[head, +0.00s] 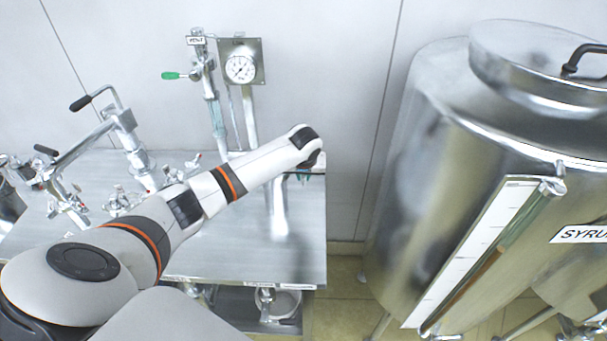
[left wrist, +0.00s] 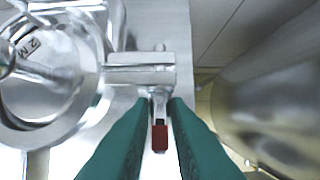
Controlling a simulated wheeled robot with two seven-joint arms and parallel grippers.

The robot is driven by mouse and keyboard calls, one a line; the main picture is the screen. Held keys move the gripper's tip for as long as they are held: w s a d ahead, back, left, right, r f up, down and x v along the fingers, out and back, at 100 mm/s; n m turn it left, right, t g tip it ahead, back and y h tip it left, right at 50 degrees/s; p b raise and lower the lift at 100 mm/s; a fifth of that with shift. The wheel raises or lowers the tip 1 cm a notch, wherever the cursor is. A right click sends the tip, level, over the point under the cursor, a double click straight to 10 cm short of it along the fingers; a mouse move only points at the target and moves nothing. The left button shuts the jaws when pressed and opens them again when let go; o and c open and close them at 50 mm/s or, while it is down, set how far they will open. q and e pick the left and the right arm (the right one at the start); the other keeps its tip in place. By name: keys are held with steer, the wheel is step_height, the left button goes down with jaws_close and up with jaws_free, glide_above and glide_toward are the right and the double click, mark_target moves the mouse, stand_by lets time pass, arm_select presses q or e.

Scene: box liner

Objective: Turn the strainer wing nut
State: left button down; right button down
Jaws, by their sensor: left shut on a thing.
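My left gripper (left wrist: 162,103) has its green fingers closed on a small metal stem, which I take to be the wing nut (left wrist: 159,138); its red end shows between the fingers. The stem meets a metal clamp block (left wrist: 140,70) at the edge of the round strainer housing (left wrist: 88,60), on the left of the left wrist view. In the head view the left gripper (head: 311,172) is mostly hidden behind my wrist, at the bench's right end. The wing nut is hidden there. The right gripper is not in view.
A steel bench (head: 240,262) carries pipes and valves at the left. A gauge (head: 240,68) and a green-handled valve (head: 175,76) stand at the back. A large steel syrup tank (head: 420,160) stands to the right, across a narrow floor gap (head: 345,290).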

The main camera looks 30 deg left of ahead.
arm_select(q)
steer(key=shift+w+d+f+m+g+y+b, duration=0.2)
steer(key=shift+m+g+y+b, duration=0.7)
steer(key=shift+y+b, duration=1.6)
steer(key=shift+w+d+f+m+g+y+b, duration=0.1)
steer(key=shift+d+f+m+g+y+b, duration=0.35)
steer(key=shift+g+y+b, duration=1.45)
steer(key=shift+w+f+m+g+y+b, duration=0.1)
steer(key=shift+m+g+y+b, duration=0.55)
steer(key=shift+y+b, duration=2.4)
steer(key=shift+t, duration=0.25)
steer(key=c, duration=1.6)
jaws_free()
